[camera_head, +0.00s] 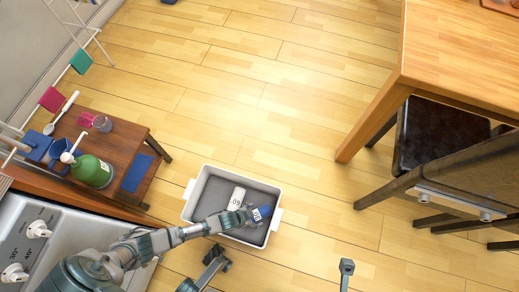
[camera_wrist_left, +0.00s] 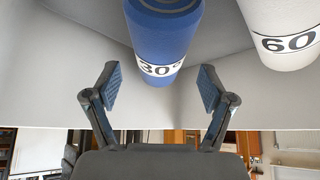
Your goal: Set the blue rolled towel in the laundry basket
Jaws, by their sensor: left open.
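The laundry basket (camera_head: 190,205) is a white-rimmed tub with a grey inside, standing on the floor at the lower middle of the head view. The blue rolled towel (camera_head: 263,212), with a white band marked 30, is inside it at the right. It also shows large in the left wrist view (camera_wrist_left: 162,35). My left gripper (camera_head: 248,214) reaches into the basket beside the towel. Its fingers (camera_wrist_left: 158,88) are spread, with the towel's banded end between them and a gap on both sides.
A white roll marked 60 (camera_head: 236,197) lies in the basket left of the blue one. A low brown bench (camera_head: 118,135) holds a green bottle (camera_head: 92,170) and cups. A wooden table (camera_head: 460,45) and dark chair (camera_head: 435,135) stand at the right. The floor between is clear.

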